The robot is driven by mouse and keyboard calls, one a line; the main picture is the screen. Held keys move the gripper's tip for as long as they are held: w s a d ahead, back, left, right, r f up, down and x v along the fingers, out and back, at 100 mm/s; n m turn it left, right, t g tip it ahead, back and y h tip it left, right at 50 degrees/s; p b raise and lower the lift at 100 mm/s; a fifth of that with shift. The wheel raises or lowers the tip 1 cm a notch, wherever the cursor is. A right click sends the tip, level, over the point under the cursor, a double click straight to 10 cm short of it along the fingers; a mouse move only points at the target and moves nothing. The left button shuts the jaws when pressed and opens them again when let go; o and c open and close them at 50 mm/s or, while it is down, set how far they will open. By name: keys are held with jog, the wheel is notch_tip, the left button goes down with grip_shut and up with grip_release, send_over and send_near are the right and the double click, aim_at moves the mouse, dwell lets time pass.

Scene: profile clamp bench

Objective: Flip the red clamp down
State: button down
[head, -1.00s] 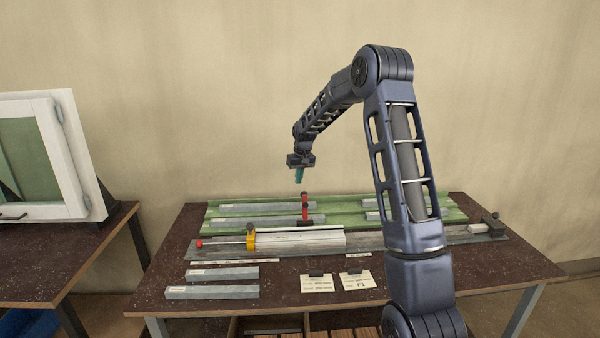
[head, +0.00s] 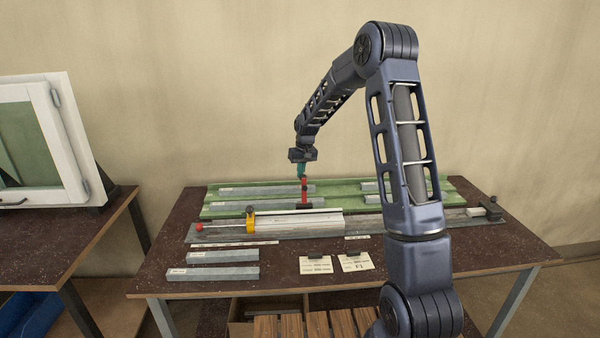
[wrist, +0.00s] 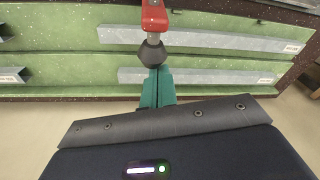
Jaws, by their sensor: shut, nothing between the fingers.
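The red clamp (head: 304,193) stands upright behind the light profile (head: 298,224) on the bench, its dark base at the profile's back edge. In the wrist view its red arm (wrist: 154,17) ends in a dark rubber tip (wrist: 153,52). My gripper (head: 301,174) is shut and empty, with teal fingers pointing down at the top of the clamp. In the wrist view the teal fingertips (wrist: 157,75) sit right by the dark tip; I cannot tell whether they touch.
A yellow clamp (head: 250,220) with a red-knobbed rod is at the profile's left end. A green tray (head: 335,206) with several grey profiles lies behind. Two grey bars (head: 213,273) and two label cards (head: 316,264) lie in front. A dark stop block (head: 491,208) is at the right.

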aim_at(303, 178)
jog(key=shift+s+r+t, duration=0.25)
jog(key=shift+s+t, duration=0.1)
jog(key=shift+t, duration=0.05)
jog(key=shift+s, duration=0.15)
jog(key=shift+s+r+t, duration=0.45)
jog(key=shift+s+t, duration=0.3)
jog(key=shift+t, duration=0.05)
jog(key=shift+s+r+t, duration=0.2)
jog(key=shift+s+t, duration=0.4)
jog(key=shift+s, duration=0.05)
jog(key=shift+s+r+t, duration=0.2)
jog(key=shift+s+t, duration=0.4)
jog(key=shift+s, duration=0.05)
jog(key=shift+s+r, duration=0.1)
jog(key=shift+s, duration=2.45)
jog(key=shift+s+f+t, duration=0.2)
jog(key=shift+s+t, duration=0.15)
jog(key=shift+s, duration=0.1)
jog(key=shift+s+f+t, duration=0.2)
jog(key=shift+s+t, duration=0.15)
jog(key=shift+s, duration=0.1)
